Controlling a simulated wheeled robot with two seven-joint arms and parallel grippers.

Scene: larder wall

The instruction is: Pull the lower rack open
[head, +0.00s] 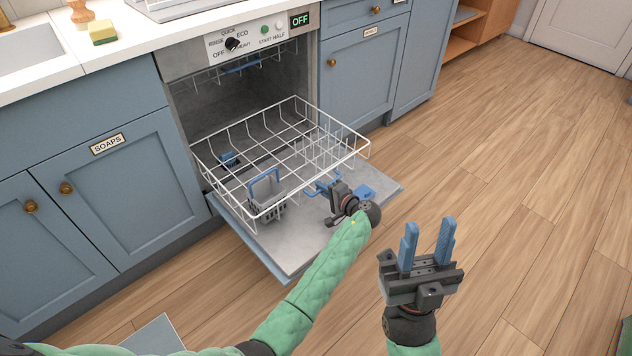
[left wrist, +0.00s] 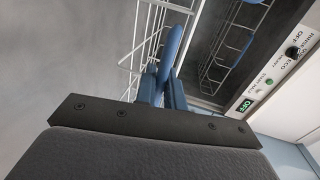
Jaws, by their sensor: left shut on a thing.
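The lower rack (head: 300,150) is a white wire basket standing out of the dishwasher, above the lowered door (head: 290,258). It holds a grey cutlery basket (head: 266,190) with a blue handle. My left gripper (head: 330,188) is at the rack's front, shut on the blue rack handle (head: 322,180). In the left wrist view the blue handle (left wrist: 173,48) sits between the blue fingers (left wrist: 163,85), with white rack wires beside it. The gripper partly hides the handle in the head view. My right gripper (head: 427,245) is open and empty, over the floor right of the door.
The control panel (head: 250,42) above the opening shows OFF. An upper rack (head: 235,72) with a blue handle is inside the dishwasher. Blue cabinets (head: 118,200) flank the opening. A sponge (head: 102,33) lies on the counter. The wood floor (head: 520,190) at right is clear.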

